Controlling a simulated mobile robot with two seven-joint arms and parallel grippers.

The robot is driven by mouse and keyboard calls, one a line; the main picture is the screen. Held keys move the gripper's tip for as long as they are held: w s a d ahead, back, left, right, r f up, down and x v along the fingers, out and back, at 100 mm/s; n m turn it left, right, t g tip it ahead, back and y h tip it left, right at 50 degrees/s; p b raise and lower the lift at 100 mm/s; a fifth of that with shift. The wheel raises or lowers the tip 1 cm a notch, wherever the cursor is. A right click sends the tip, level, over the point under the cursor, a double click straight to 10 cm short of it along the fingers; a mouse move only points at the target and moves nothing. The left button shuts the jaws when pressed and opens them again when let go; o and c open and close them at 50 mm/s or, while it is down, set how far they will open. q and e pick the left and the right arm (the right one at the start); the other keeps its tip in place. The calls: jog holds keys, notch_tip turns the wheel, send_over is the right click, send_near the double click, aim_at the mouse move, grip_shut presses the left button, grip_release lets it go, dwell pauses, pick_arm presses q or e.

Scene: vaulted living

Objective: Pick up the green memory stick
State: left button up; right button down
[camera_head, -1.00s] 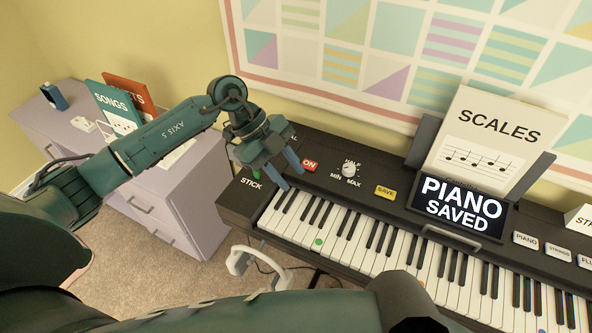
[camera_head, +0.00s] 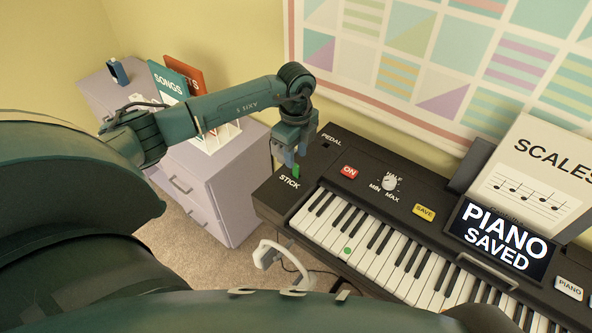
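The green memory stick (camera_head: 296,171) stands upright at the left end of the black keyboard (camera_head: 264,196), just above the printed word STICK. My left gripper (camera_head: 286,163) points down right beside it, with its blue-grey fingers at the stick's left and partly covering it. The fingers overlap in this view, so I cannot tell whether they are apart or touching the stick. My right gripper is out of the picture.
The keyboard's screen (camera_head: 497,238) reads PIANO SAVED. A SCALES music sheet (camera_head: 535,180) stands behind it. A white headphone-like object (camera_head: 266,254) hangs at the front left edge. A lilac cabinet (camera_head: 228,176) with books stands at the left.

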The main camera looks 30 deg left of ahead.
aim_at(296, 164)
pick_arm(q)
notch_tip(296, 164, down, 4)
jog(key=shift+s+f, duration=0.15)
jog(key=shift+f, duration=0.05)
jog(key=shift+c, duration=0.2)
grip_shut()
